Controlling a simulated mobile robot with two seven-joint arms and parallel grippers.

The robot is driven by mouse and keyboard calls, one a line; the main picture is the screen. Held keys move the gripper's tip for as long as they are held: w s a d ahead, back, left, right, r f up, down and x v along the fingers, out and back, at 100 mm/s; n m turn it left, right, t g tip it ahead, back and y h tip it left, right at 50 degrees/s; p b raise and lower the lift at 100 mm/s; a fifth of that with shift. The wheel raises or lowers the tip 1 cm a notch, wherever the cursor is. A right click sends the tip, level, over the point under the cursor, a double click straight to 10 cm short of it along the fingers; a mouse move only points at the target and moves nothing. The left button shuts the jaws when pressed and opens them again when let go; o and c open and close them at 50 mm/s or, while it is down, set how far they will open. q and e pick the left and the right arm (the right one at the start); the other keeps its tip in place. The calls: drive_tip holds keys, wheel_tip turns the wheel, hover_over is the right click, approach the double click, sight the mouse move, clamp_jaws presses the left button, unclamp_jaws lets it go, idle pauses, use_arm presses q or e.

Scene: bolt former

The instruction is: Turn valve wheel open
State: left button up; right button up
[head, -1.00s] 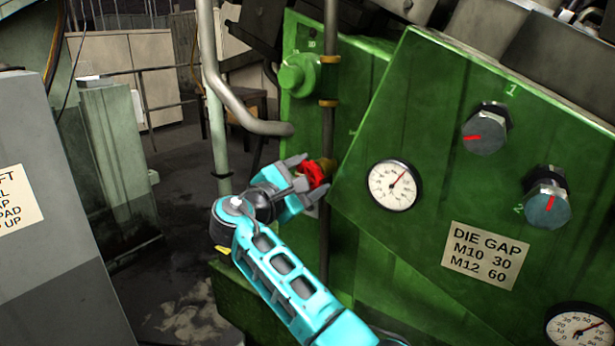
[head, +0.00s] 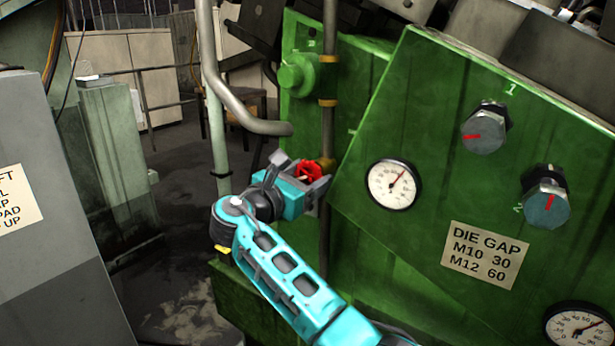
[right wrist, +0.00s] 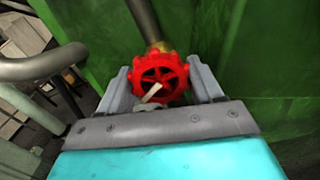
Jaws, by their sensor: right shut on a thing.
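The red valve wheel (head: 308,170) sits on a vertical pipe with a brass fitting at the front of the green machine. It also shows in the right wrist view (right wrist: 160,72), with a pale pointer-like piece at its lower middle. My right gripper (head: 306,174) is shut on the wheel, with one grey finger on each side of its rim. The same right gripper shows in the right wrist view (right wrist: 160,84). Its palm is close in front of the wheel. My left gripper is not in view.
A green panel right of the wheel carries a gauge (head: 393,185), two knobs (head: 485,128) and a "DIE GAP" label (head: 485,256). A grey bent pipe (head: 235,100) passes left of the wheel. A grey cabinet (head: 50,250) stands at the left, with open floor between.

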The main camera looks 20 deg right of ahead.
idle(0.3)
drive_tip(key=o, duration=0.7)
